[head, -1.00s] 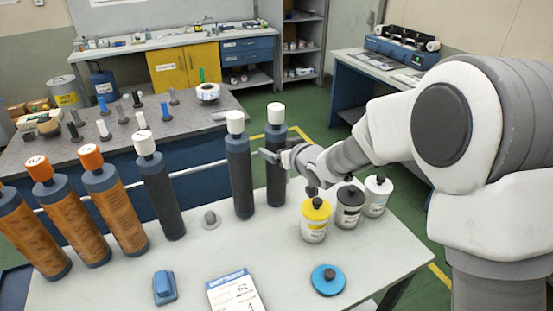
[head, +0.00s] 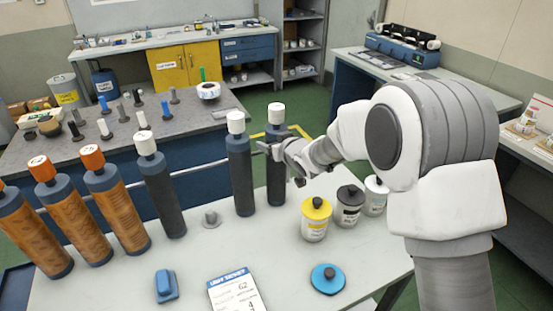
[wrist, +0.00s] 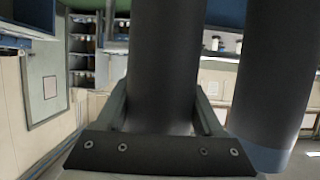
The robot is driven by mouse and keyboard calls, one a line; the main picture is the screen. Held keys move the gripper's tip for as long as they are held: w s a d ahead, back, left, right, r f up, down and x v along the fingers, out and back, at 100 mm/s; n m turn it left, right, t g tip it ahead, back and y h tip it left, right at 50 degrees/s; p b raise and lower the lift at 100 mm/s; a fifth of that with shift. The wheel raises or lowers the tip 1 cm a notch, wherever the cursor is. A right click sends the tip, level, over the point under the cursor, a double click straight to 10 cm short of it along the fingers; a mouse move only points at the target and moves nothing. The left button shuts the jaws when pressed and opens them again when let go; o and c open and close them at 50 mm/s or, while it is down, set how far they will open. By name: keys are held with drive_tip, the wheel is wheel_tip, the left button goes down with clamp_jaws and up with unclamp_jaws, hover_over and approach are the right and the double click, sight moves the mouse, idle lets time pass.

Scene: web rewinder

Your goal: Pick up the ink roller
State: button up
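The ink roller at my gripper (head: 270,149) is the rightmost tall dark roller (head: 277,181), upright on the light table with a white cap on top. My gripper is at its upper part. In the wrist view the roller's dark barrel (wrist: 165,60) stands between my two fingers (wrist: 162,100), one on each side. Both fingertips look close to the barrel; I cannot tell whether they press on it. A second dark roller (head: 241,175) stands just to its left; it also shows in the wrist view (wrist: 275,80) at the right, beside a finger.
Another dark roller (head: 161,190) and several orange rollers (head: 115,205) stand to the left. Yellow (head: 315,220), black (head: 348,208) and white (head: 375,195) cans stand close on the right. A blue disc (head: 327,279), a card (head: 237,290) and a blue block (head: 166,286) lie in front.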

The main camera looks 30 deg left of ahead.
sight(272, 109)
drive_tip(key=shift+r, duration=0.1)
drive_tip(key=c, duration=1)
drive_tip(key=shift+r, duration=0.1)
wheel_tip(272, 109, up, 10)
drive_tip(key=shift+f+p, duration=0.1)
drive_tip(key=shift+p, duration=0.55)
